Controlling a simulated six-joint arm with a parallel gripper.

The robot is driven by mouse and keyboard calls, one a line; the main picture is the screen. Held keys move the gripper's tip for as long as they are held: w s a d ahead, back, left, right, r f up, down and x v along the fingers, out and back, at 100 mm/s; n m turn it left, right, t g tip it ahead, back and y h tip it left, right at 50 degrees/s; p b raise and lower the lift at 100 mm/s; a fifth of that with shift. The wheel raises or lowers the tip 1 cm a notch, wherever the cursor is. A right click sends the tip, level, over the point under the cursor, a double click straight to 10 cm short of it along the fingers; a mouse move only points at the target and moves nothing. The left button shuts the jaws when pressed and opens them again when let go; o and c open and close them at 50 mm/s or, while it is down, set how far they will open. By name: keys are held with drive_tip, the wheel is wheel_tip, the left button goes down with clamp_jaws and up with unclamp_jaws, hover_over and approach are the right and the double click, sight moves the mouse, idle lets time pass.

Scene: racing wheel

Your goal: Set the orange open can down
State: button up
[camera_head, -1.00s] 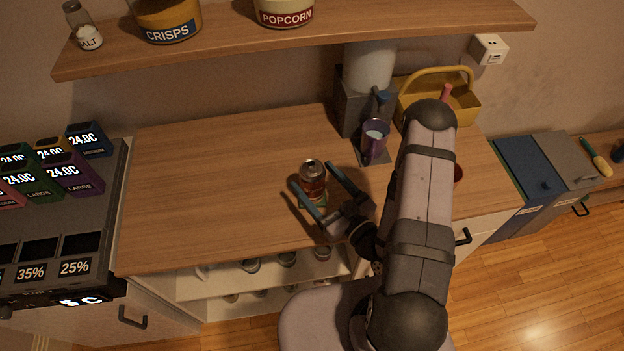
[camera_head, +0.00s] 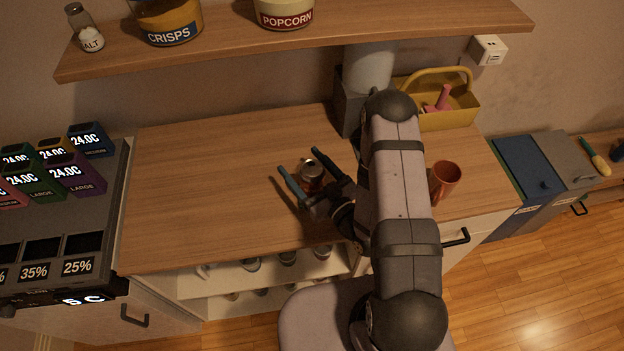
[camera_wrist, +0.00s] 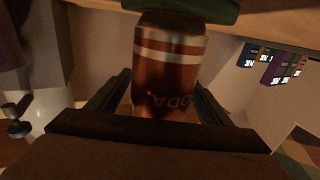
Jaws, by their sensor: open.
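The orange soda can (camera_head: 312,178) stands near the front middle of the wooden counter, its top seen from above. My gripper (camera_head: 299,161) is open, with one finger on each side of the can. In the wrist view the can (camera_wrist: 168,75) appears upside down between the jaws, with its lettering inverted. A dark green disc-like thing (camera_wrist: 205,13) shows at the can's lower end. I cannot tell whether the can touches it or what it is. My wrist hides part of the counter beside the can.
An orange-brown cup (camera_head: 445,180) stands right of my arm. A yellow basket (camera_head: 462,116) and a grey machine (camera_head: 349,112) are at the back. The wooden shelf (camera_head: 400,22) overhangs the back. The counter's left side (camera_head: 200,190) is clear.

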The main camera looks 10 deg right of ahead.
drive_tip(key=c, duration=1.2)
drive_tip(key=shift+r, duration=0.1)
drive_tip(key=shift+r+b, duration=0.3)
drive_tip(key=shift+r, duration=0.8)
wheel_tip(320, 180, up, 8)
drive_tip(key=p, duration=0.2)
drive_tip(key=shift+f, duration=0.15)
